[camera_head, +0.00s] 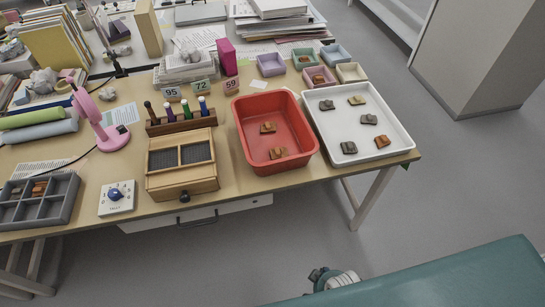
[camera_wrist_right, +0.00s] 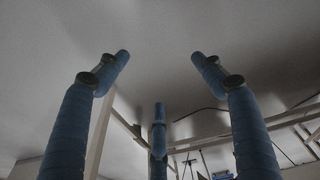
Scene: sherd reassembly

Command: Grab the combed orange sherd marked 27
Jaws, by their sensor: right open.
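I cannot read the mark 27 on any sherd, and combing is too small to make out. An orange sherd (camera_head: 382,141) lies in the white tray (camera_head: 404,148) near its front right corner, among several grey and tan sherds. Two orange-brown sherds lie in the red tub (camera_head: 250,158), one at the middle (camera_head: 268,128) and one nearer the front (camera_head: 278,153). My right gripper (camera_head: 319,274) is low in front of the table, well away from the sherds. In the right wrist view its fingers (camera_wrist_right: 160,75) are spread with nothing between them. My left gripper is out of view.
A wooden box (camera_head: 182,185), a grey compartment tray (camera_head: 62,205) with reddish pieces and a white dial box (camera_head: 117,198) stand along the front. Small coloured trays (camera_head: 271,65) sit behind the white tray. Number cards and a pink lamp (camera_head: 97,120) are further left.

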